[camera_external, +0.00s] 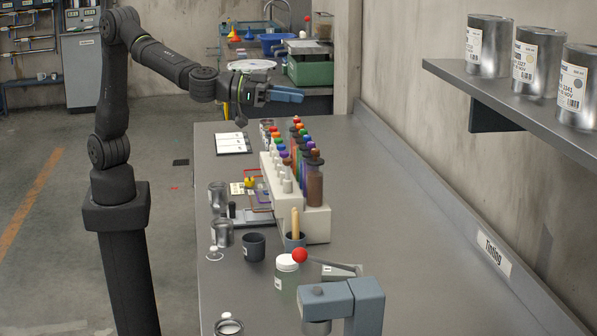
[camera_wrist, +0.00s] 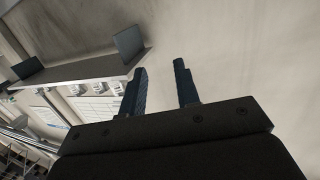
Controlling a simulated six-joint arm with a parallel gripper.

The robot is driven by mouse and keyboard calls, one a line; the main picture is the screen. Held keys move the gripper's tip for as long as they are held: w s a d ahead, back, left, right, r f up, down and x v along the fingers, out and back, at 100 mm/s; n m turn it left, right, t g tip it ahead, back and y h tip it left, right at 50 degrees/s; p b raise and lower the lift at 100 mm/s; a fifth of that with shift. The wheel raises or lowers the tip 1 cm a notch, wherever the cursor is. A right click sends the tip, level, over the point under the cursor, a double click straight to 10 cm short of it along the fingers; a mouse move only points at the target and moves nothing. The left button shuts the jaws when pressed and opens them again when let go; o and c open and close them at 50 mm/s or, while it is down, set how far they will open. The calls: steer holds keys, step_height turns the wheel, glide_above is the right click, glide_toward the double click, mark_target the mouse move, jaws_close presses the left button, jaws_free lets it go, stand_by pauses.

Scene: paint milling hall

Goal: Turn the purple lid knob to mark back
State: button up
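A tinting rack (camera_external: 316,222) stands on the bench with a row of tubes carrying coloured lids and a lower row of coloured knobs. The marks around the knobs are too small to read. My gripper (camera_external: 290,95) is raised above the far end of the bench, beyond and above the rack, touching nothing. In the wrist view its two fingers (camera_wrist: 160,68) are apart with nothing between them; the rack is not seen there.
The bench (camera_external: 390,210) is clear right of the rack. Metal cans (camera_external: 222,233), a dark cup (camera_external: 253,246), a jar with a white lid (camera_external: 287,272) and a blue-grey device (camera_external: 355,300) stand nearer. A shelf (camera_external: 530,110) with cans juts from the right wall.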

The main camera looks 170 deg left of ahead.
mark_target(310, 142)
steer(key=s+d+f+n+g+h, duration=0.4)
steer(key=s+d+f+n+g, duration=0.3)
steer(key=s+f+g, duration=0.3)
steer(key=shift+t+y, duration=0.3)
steer(key=shift+t, duration=0.2)
steer(key=x, duration=1.7)
steer(key=shift+w+f, duration=0.25)
steer(key=shift+f, duration=0.15)
steer(key=shift+c, duration=0.4)
jaws_close()
